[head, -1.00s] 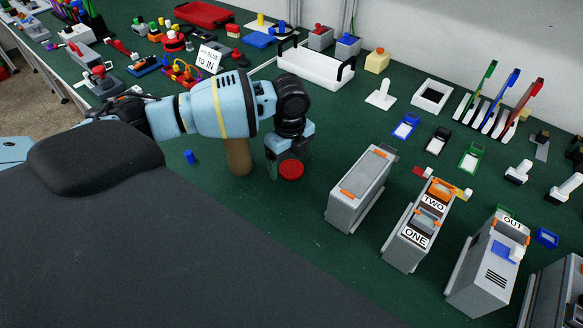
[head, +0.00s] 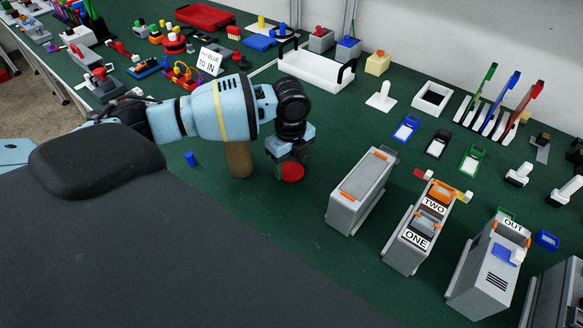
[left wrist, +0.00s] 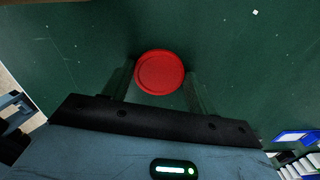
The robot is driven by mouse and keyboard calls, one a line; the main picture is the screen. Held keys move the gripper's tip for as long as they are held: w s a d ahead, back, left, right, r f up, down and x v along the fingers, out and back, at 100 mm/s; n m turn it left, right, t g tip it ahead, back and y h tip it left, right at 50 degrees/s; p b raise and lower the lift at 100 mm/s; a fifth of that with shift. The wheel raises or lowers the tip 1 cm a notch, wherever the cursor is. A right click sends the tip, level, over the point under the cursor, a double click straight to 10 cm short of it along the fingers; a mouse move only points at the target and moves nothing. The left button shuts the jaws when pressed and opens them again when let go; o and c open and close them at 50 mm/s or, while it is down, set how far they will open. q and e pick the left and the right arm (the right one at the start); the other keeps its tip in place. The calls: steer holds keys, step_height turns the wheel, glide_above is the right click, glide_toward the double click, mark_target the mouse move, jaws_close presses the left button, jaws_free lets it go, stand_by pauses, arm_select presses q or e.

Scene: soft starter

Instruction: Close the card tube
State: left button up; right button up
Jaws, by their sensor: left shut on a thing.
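The card tube (head: 238,160) is a brown cylinder standing upright on the green bench top. Its upper end is hidden behind my left arm in the head view. A round red cap (head: 292,173) is held between the fingers of my left gripper (head: 289,165), to the right of the tube and apart from it. In the left wrist view the red cap (left wrist: 160,72) shows as a rimmed disc between the two fingers (left wrist: 158,88). My right gripper is not in view.
A small blue cylinder (head: 190,158) stands left of the tube. Grey boxes, one labelled ONE and TWO (head: 418,228), stand to the right. A white tray with black handles (head: 315,68) lies behind my arm. The bench in front of the red cap is clear.

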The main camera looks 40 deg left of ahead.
mark_target(288, 171)
arm_select(q)
steer(key=shift+r, duration=0.9)
steer(key=shift+s+a+r, duration=0.1)
steer(key=shift+s+r, duration=0.1)
steer(key=shift+r, duration=0.3)
steer(key=shift+s+r, duration=0.2)
steer(key=shift+r, duration=0.25)
steer(key=s, duration=0.5)
steer(key=s+a+r, duration=0.1)
steer(key=s, duration=0.4)
steer(key=s+a+p, duration=0.1)
steer(key=s, duration=0.4)
steer(key=shift+a+r, duration=0.1)
steer(key=shift+r, duration=0.1)
